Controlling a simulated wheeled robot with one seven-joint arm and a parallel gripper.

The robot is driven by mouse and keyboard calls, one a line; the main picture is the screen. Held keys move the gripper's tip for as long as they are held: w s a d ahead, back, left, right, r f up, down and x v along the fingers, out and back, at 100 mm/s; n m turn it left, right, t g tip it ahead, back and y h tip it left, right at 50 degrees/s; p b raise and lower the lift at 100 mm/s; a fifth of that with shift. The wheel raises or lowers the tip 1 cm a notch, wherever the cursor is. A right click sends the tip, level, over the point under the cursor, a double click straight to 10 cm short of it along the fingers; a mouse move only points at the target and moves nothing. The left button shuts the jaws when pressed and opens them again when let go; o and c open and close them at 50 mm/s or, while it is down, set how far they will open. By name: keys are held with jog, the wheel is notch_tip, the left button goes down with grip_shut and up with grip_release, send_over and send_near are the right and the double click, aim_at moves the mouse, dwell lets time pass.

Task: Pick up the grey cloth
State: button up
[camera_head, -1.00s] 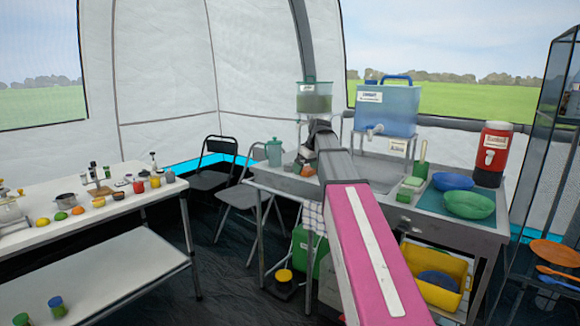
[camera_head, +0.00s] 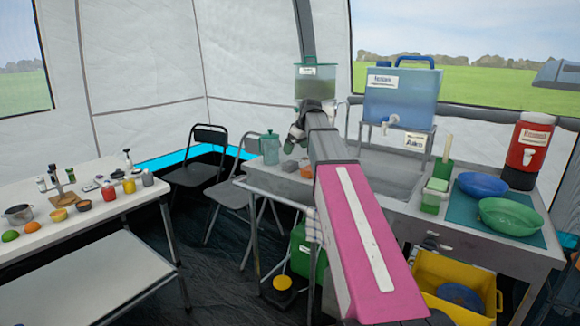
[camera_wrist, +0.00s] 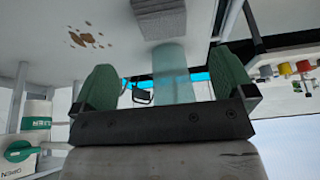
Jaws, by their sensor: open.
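A folded grey cloth (camera_head: 289,167) appears to lie on the left part of the metal sink counter, beside a teal jug (camera_head: 270,148). In the wrist view, which looks upside down, the grey cloth (camera_wrist: 159,19) is at the top middle, on the pale counter. The teal jug (camera_wrist: 170,60) shows between the fingers there, beyond them. My gripper (camera_head: 296,135) is above the counter near the cloth and jug, partly hidden by my arm. In the wrist view, my gripper (camera_wrist: 166,70) has its green-padded fingers wide apart with nothing gripped.
Brown spots (camera_wrist: 87,40) mark the counter near the cloth. A green-tinted container (camera_head: 315,82) stands on a rack behind my gripper. A blue water tank (camera_head: 400,98), a green brush holder (camera_head: 435,190) and bowls are on the right. Folding chairs (camera_head: 205,165) stand left of the counter.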

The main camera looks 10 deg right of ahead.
aim_at(291, 162)
jog(key=x, duration=0.3)
jog(key=shift+f, duration=0.15)
jog(key=shift+s+x, duration=0.2)
jog(key=shift+x, duration=2.5)
jog(key=c, duration=1)
